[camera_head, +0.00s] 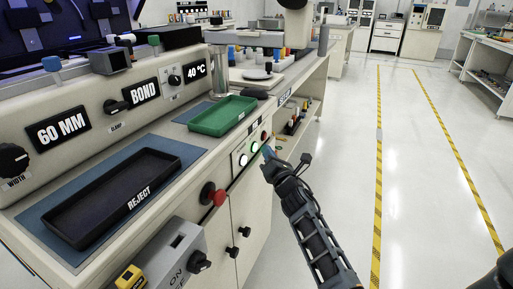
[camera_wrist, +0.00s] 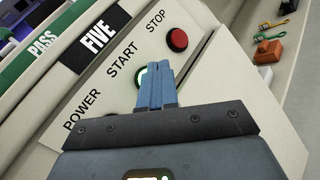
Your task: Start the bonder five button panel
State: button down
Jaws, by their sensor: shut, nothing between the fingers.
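The bonder's button panel (camera_head: 250,146) is a light plate on the front of the machine. In the wrist view the panel (camera_wrist: 110,100) carries a FIVE label (camera_wrist: 97,37) and the words POWER, START and STOP. A red STOP button (camera_wrist: 177,39) is in plain view. The green-lit START button (camera_wrist: 141,76) is partly hidden behind my fingertips. My gripper (camera_wrist: 157,70) is shut and empty, its blue fingers pointing at the START button. Whether they touch it I cannot tell. In the head view my gripper (camera_head: 267,153) is right beside the panel.
A black REJECT tray (camera_head: 75,222) and a green tray (camera_head: 222,115) lie on the bench top. A red knob button (camera_head: 212,194) sticks out of the front, left of my arm. An orange part (camera_wrist: 268,52) lies beyond the panel. The floor aisle (camera_head: 410,180) at right is clear.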

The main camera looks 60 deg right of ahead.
jog(key=s+p, duration=0.3)
jog(key=s, duration=0.2)
jog(key=shift+d, duration=0.2)
jog(key=shift+a, duration=0.1)
dwell(0.9)
jog(key=s+a+m+t+y+p, duration=0.1)
jog(key=s+a+m+y+p, duration=0.25)
jog(key=a, duration=1.05)
jog(key=s+a+m+t+y+p, duration=0.1)
jog(key=s+a+m+y, duration=0.35)
jog(key=a, duration=1.05)
jog(key=s+a+r+m+g+y+p, duration=0.1)
jog(key=s+a+r+m+y, duration=0.1)
jog(key=s+a+r+m, duration=0.4)
jog(key=s+a+r+m+g+y+p, duration=0.1)
jog(key=s+a+r+m+y+p, duration=0.1)
jog(key=s+a+r+m, duration=0.4)
jog(key=s+a+r, duration=0.1)
jog(key=s+r, duration=0.3)
jog(key=s, duration=0.2)
jog(key=shift+y, duration=0.4)
